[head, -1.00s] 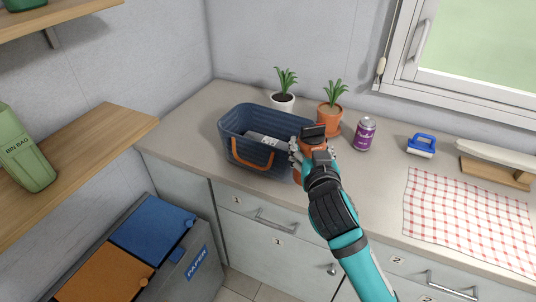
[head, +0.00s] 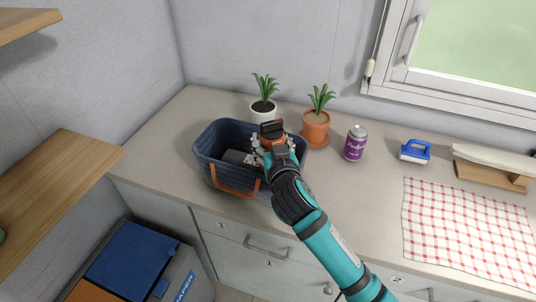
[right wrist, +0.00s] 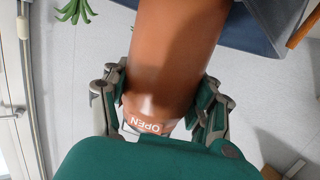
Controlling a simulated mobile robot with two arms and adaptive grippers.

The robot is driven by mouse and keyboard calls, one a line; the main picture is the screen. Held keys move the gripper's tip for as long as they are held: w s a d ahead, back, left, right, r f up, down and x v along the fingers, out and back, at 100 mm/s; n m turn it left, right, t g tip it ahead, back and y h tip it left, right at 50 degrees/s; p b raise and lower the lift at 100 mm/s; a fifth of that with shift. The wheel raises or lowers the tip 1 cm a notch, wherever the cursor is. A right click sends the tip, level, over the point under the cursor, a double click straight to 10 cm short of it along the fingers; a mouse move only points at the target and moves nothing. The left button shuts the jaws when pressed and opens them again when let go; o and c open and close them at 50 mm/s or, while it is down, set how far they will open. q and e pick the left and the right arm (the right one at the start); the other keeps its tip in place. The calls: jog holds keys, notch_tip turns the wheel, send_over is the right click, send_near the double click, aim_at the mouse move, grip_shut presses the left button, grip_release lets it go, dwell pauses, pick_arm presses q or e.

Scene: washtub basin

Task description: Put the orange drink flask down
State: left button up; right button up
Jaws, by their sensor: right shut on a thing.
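The orange drink flask (right wrist: 175,50) fills the middle of the right wrist view, with the fingers of my right gripper (right wrist: 160,98) on both sides of it. In the head view my right gripper (head: 273,147) is over the right part of the navy basket-like basin (head: 213,158). Only a little orange of the flask shows there; the rest is hidden by the gripper. I cannot tell whether the flask touches the basin. My left gripper is not in view.
Behind stand a white-potted plant (head: 263,112) and a terracotta-potted plant (head: 315,128). A purple can (head: 355,144), blue brush (head: 415,151) and checked cloth (head: 465,225) are to the right. The counter left of the basin is clear.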

jog(key=shift+f, duration=0.3)
jog(key=f, duration=0.3)
jog(key=shift+w+a, duration=0.1)
jog(key=shift+w, duration=0.25)
jog(key=shift+f, duration=0.85)
jog(key=o, duration=1.3)
jog(key=shift+s, duration=0.1)
jog(key=shift+o, duration=1.1)
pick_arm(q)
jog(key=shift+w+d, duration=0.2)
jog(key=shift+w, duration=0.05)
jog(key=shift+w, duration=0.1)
